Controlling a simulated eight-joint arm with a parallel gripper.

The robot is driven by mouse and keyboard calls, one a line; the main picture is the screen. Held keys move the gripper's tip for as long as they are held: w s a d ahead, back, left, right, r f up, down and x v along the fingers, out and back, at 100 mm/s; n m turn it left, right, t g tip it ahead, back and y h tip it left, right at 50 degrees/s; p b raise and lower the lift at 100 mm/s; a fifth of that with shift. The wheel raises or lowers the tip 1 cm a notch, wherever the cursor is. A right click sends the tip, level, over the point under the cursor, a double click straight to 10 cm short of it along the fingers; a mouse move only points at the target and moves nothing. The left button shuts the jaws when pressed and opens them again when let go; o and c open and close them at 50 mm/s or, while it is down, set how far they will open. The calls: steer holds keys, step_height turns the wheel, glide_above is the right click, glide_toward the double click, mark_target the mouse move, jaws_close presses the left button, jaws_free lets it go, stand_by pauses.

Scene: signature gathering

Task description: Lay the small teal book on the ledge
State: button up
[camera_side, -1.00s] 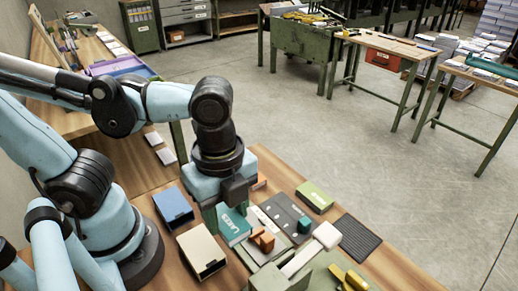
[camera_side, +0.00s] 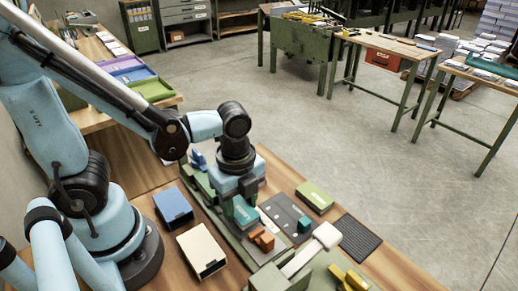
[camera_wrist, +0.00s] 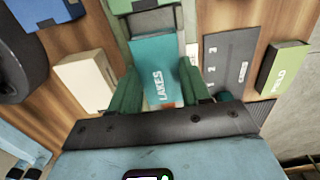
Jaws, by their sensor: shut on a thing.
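The small teal book (camera_side: 244,211), marked LAKES, is held in my gripper, and its cover also shows in the wrist view (camera_wrist: 157,62). My gripper (camera_wrist: 158,78) is shut on the book, with one green finger along each side. In the side view my gripper (camera_side: 246,205) points down over a long green fixture (camera_side: 226,236) on the bench. In the wrist view a grey-green block (camera_wrist: 150,20) lies just beyond the book's far end. I cannot tell which part is the ledge, or whether the book touches the fixture.
A blue box (camera_side: 173,205) and a cream box (camera_side: 201,250) lie left of the fixture. Orange blocks (camera_side: 262,240) are close to the book. A dark numbered plate (camera_side: 283,212), an olive box (camera_side: 315,196), a white-headed mallet (camera_side: 325,236) and a dark mat (camera_side: 358,240) lie right.

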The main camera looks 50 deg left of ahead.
mark_target(240, 208)
steer(key=shift+f, duration=0.7)
steer(key=shift+f, duration=0.1)
steer(key=o, duration=1)
steer(key=shift+o, duration=0.2)
steer(key=shift+r, duration=5.95)
steer(key=w+a+n+t, duration=0.5)
steer(key=a+n+t, duration=0.1)
steer(key=n, duration=1.2)
steer(key=shift+w+a+t, duration=0.25)
steer(key=shift+t, duration=0.35)
